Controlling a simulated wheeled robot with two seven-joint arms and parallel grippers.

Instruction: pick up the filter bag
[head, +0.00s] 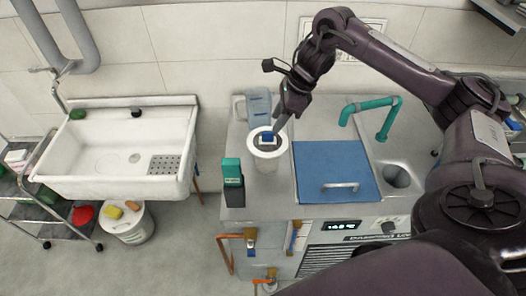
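A white, round, open-topped vessel (267,161) stands upright on the steel counter, left of the blue lid. It looks like the filter bag or its housing; I cannot tell which. A small blue piece (268,137) shows at its mouth. My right gripper (277,126) comes down from above, its tip at or just above the far right side of that mouth, close to the blue piece. The fingers are dark and small, so whether they are open or shut on anything is unclear. My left gripper is not in view.
A blue lid with a handle (336,171) lies right of the vessel. A clear jug (258,108) stands behind it and a green-and-black box (232,183) in front left. A teal tap (386,118) is at the right. A white sink (120,155) is far left.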

